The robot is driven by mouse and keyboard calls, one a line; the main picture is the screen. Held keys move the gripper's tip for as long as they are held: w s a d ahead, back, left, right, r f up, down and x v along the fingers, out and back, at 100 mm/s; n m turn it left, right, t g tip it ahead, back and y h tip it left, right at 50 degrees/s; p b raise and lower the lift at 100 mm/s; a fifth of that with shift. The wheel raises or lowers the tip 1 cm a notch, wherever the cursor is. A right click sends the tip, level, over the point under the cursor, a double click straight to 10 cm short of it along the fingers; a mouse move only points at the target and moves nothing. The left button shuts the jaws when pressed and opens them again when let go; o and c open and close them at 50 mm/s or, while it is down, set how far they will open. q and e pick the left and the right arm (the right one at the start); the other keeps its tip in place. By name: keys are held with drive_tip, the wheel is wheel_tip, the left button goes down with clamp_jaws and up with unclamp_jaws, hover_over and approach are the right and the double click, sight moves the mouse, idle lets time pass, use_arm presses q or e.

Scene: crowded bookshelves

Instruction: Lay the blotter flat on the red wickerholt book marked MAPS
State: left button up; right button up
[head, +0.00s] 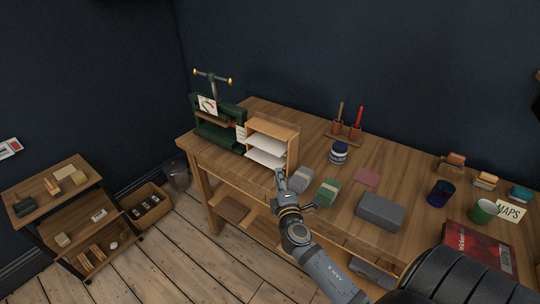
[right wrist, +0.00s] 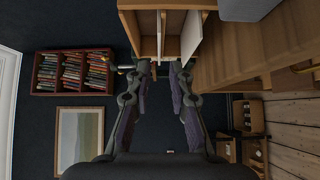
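The red book (head: 478,246) lies flat near the right end of the bench, with light lettering on its cover; its lower part is cut off by a dark ribbed shape. My right gripper (head: 287,181) is at the bench's front edge by the wooden letter tray (head: 272,140), far left of the book. The wrist view shows its fingers (right wrist: 161,75) apart and empty. My left gripper is not in view.
A grey box (head: 380,211), green block (head: 327,192), grey block (head: 301,178) and ink jar (head: 339,152) stand on the bench. A blue mug (head: 441,192) and green mug (head: 484,211) stand near the book. A green press (head: 216,130) is at the left end.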

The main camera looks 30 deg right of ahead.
sight(272, 153)
drive_tip(key=shift+n, duration=0.3)
drive_tip(key=shift+x, duration=5.05)
drive_tip(key=shift+a+r, duration=0.15)
drive_tip(key=shift+a, duration=0.05)
drive_tip(key=shift+c, duration=0.4)
clamp_jaws()
drive_tip(key=shift+r, duration=0.1)
